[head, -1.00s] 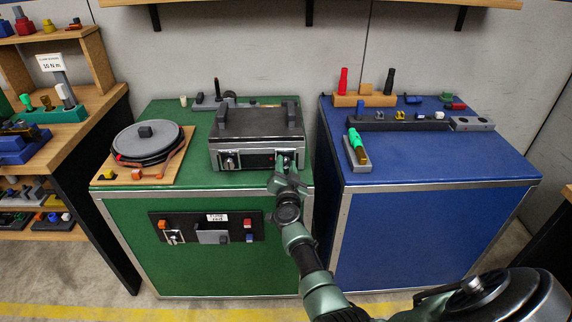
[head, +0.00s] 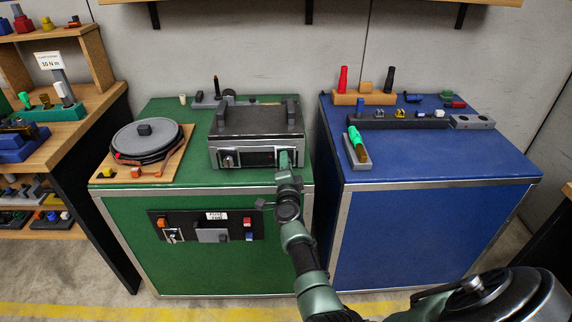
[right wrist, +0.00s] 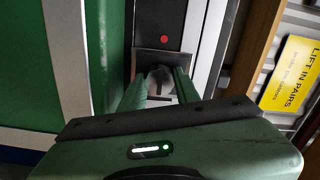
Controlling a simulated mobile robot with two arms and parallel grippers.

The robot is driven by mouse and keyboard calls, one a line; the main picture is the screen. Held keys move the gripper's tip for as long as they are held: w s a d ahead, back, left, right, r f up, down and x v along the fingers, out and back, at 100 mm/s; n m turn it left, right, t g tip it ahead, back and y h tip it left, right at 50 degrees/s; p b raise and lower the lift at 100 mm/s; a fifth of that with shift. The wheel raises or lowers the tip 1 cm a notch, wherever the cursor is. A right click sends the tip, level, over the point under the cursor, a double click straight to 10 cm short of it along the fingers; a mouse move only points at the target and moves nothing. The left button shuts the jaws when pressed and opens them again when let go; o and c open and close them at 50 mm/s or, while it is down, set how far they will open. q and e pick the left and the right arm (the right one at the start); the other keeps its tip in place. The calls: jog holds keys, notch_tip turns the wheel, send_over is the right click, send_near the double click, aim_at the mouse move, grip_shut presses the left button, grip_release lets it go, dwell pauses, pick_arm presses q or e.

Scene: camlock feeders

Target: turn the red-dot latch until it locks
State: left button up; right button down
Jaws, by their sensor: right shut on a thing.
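The grey metal case (head: 250,122) sits on the green cabinet, with two latches on its front. The left latch (head: 228,160) is free. My right gripper (head: 284,160) is at the right end of that front and hides the latch there. In the right wrist view a red dot (right wrist: 164,39) shows on a dark plate, just beyond my right gripper (right wrist: 160,80). Its two green fingers are shut on the latch (right wrist: 160,75), which is mostly hidden between them, so its angle cannot be told. My left gripper is out of view.
A round lidded pan (head: 146,140) stands on a wooden board to the left. A panel with switches (head: 206,226) is on the green cabinet's front. The blue cabinet (head: 440,160) on the right carries a green-handled tool (head: 354,135) in a grey holder. A yellow sign (right wrist: 291,73) shows in the wrist view.

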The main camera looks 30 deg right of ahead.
jog(key=shift+f+m, duration=0.1)
jog(key=shift+m, duration=0.2)
jog(key=c, duration=1)
grip_release()
jog(key=shift+c, duration=0.2)
jog(key=shift+s+a, duration=0.15)
jog(key=shift+s, duration=0.1)
jog(key=p+v, duration=0.3)
jog(key=v, duration=0.4)
jog(key=shift+s+a, duration=0.1)
